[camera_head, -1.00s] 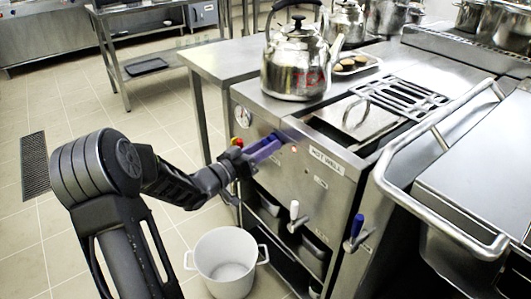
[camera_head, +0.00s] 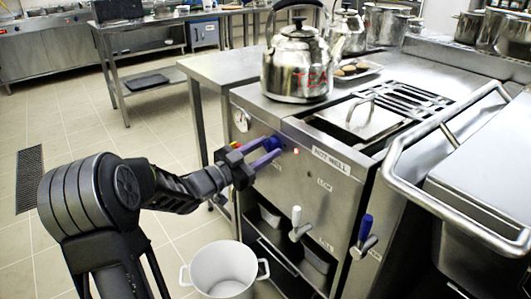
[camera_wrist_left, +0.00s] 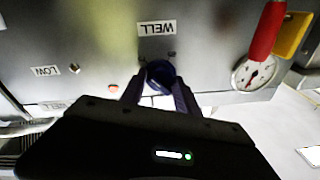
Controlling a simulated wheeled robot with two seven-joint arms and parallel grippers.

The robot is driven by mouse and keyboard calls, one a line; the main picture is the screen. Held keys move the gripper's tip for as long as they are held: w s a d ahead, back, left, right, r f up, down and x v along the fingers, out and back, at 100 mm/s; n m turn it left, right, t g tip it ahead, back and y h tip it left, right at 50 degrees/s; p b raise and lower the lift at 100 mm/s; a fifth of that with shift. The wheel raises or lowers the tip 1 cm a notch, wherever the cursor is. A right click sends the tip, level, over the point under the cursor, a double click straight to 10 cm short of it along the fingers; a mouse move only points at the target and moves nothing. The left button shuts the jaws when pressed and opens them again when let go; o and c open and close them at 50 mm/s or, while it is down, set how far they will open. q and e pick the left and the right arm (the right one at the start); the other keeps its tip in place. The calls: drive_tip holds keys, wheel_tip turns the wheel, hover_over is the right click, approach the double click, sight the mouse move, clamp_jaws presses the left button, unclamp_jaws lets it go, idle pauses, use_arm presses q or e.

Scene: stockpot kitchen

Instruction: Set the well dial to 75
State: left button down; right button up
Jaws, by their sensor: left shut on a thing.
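The well dial is a dark blue round knob (camera_wrist_left: 160,73) under the upside-down WELL label in the left wrist view. In the head view the knob (camera_head: 277,142) is on the steel front panel, left of the HOT WELL label. My left gripper (camera_head: 273,150) reaches it from the left, its two purple fingers on either side of the knob. In the wrist view the fingers (camera_wrist_left: 160,90) are shut on the knob. They hide parts of its sides, and I cannot read its setting. My right gripper is not in view.
A round gauge (camera_head: 241,119) and a red-and-yellow handle (camera_wrist_left: 270,30) are close to the dial. White (camera_head: 296,224) and blue (camera_head: 363,234) lever handles stick out lower down. A kettle (camera_head: 297,68) stands on top, and a white pot (camera_head: 222,272) is below.

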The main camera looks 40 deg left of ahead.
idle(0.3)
use_arm(q)
drive_tip(key=c, duration=0.9)
unclamp_jaws()
drive_tip(key=shift+s, duration=0.1)
drive_tip(key=p+v, duration=0.1)
drive_tip(key=v, duration=0.6)
drive_tip(key=shift+s, duration=0.3)
drive_tip(key=shift+a+f, duration=0.1)
